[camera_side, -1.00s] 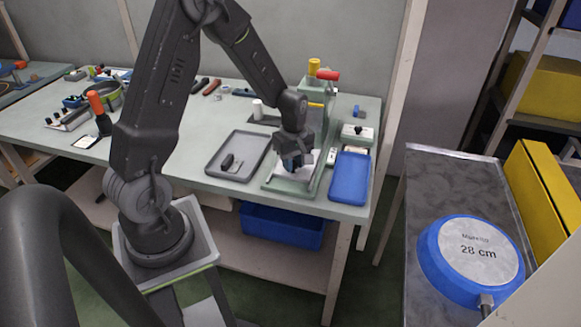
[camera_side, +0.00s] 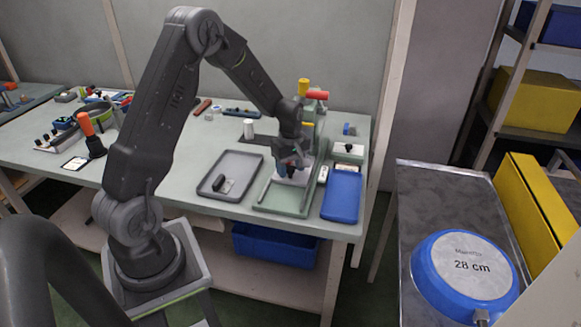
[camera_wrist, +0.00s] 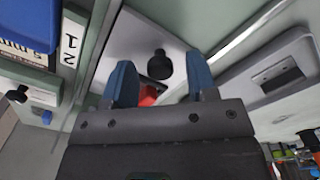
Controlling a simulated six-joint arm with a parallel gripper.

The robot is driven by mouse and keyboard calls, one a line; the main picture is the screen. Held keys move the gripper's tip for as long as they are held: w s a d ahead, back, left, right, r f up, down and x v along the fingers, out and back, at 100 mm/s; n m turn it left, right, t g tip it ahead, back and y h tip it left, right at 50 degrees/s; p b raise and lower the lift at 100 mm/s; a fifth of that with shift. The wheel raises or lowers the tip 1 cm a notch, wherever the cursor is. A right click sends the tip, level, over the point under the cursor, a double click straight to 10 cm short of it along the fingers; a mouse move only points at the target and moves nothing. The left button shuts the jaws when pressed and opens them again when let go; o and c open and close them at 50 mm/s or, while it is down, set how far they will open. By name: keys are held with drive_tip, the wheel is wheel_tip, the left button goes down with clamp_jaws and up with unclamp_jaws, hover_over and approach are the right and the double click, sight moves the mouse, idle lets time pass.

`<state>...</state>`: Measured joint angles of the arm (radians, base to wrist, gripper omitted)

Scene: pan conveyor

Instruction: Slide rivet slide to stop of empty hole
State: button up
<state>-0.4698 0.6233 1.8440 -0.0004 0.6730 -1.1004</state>
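The green fixture (camera_side: 266,203) stands near the table's right end, with a pale slide plate (camera_side: 297,179) on it. In the wrist view the plate (camera_wrist: 130,40) carries a black knob (camera_wrist: 158,65). My gripper (camera_side: 290,170) is low over the plate. Its two blue fingertips (camera_wrist: 160,80) are spread apart, and the knob appears in the gap between them; I cannot tell whether they touch it. A red piece (camera_wrist: 148,95) shows between the fingers, partly covered by the gripper body. The rivet and the empty hole cannot be made out.
A grey tray (camera_side: 250,156) with a dark part lies left of the fixture, a blue tray (camera_side: 342,195) right of it. A red-handled lever (camera_side: 316,95) rises behind. A label strip (camera_wrist: 70,42) runs beside the plate. A blue pan (camera_side: 465,270) lies on the right-hand bench.

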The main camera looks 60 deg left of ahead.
wheel_tip(320, 180, up, 8)
drive_tip(key=shift+f, duration=0.25)
idle(0.4)
drive_tip(key=s+d+r+m+t+y, duration=0.2)
drive_tip(key=d+r+m+y, duration=0.2)
drive_tip(key=d+r, duration=0.1)
drive_tip(key=x, duration=1.3)
drive_tip(key=shift+s+a+f, duration=0.1)
drive_tip(key=shift+s+f, duration=0.1)
drive_tip(key=shift+c, duration=0.2)
clamp_jaws()
